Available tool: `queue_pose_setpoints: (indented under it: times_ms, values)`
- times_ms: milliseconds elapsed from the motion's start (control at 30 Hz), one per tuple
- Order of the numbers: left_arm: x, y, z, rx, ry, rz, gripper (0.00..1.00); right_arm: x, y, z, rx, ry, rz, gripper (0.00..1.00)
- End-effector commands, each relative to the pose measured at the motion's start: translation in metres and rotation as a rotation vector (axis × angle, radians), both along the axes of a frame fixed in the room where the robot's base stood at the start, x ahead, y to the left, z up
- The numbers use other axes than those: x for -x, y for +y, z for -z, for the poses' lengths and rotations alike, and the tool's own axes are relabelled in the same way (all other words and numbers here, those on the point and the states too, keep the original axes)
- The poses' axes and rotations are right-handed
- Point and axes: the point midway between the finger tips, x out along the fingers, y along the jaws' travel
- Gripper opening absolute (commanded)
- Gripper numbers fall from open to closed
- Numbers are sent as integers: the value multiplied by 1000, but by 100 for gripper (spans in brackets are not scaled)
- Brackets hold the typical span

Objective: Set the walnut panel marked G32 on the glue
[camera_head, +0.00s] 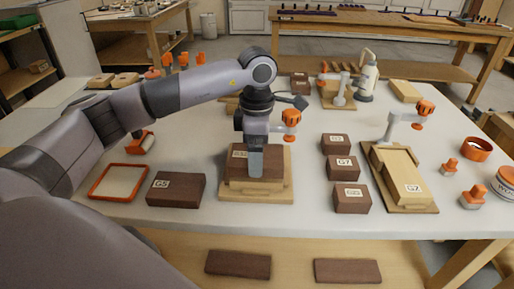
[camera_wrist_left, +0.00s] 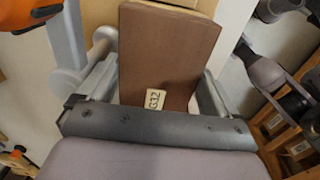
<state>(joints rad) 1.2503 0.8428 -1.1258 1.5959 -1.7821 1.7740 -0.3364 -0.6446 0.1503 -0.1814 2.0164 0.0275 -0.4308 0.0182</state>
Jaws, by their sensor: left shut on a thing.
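The walnut panel marked G32 (camera_wrist_left: 165,60) is dark brown with a pale label. In the left wrist view it lies between the two fingers of my left gripper (camera_wrist_left: 150,95). In the head view my left gripper (camera_head: 256,165) points down, shut on this panel (camera_head: 237,170), over a pale wooden board (camera_head: 256,194) at the middle of the bench. The panel looks flat and low over the board; I cannot tell whether it touches. The glue is not visible; the panel covers most of the board. My right gripper is not in view.
Walnut block G5 (camera_head: 176,189) lies left of the board, beside an orange-rimmed tray (camera_head: 117,182). Several walnut blocks, including G7 (camera_head: 343,168), stand to the right. A clamp jig (camera_head: 409,180) holds a pale panel further right. An orange-knobbed clamp (camera_head: 291,118) rises behind my gripper.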

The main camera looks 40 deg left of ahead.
Motion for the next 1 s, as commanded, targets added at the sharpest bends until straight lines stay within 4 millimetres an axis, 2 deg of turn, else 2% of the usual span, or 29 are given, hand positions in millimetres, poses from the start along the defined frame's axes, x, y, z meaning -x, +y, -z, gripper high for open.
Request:
queue_pose_setpoints:
  times_ms: [1000]
  values:
    - [0, 0, 0, 0, -1, 1, 56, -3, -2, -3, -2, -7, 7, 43]
